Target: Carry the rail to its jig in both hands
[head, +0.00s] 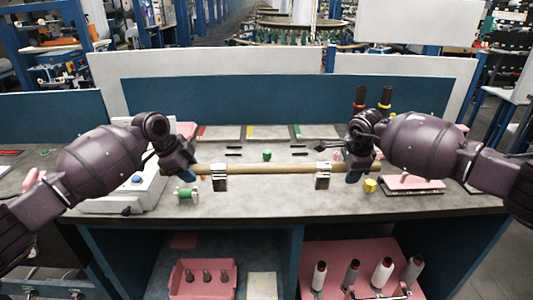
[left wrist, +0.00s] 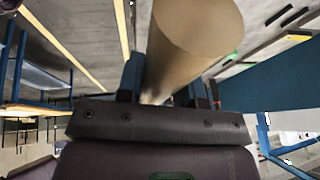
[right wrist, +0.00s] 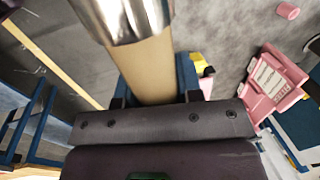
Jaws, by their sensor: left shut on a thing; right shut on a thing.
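The rail, a long tan rod (head: 270,169), lies level across the front of the workbench between my two grippers. My left gripper (head: 191,171) is shut on its left end; the rail's round end face (left wrist: 197,22) shows in the left wrist view. My right gripper (head: 355,172) is shut on the rail near its right end. Two shiny metal pieces, the left (head: 219,178) and the right (head: 323,176), sit at the rail; a silver band (right wrist: 132,18) wraps the rod in the right wrist view. I cannot tell whether they belong to the rail or the jig.
A green spool (head: 187,194) stands by my left gripper and a yellow one (head: 370,185) by my right. A green cylinder (head: 267,155) stands behind the rail. A white box with a blue button (head: 137,180) is at left.

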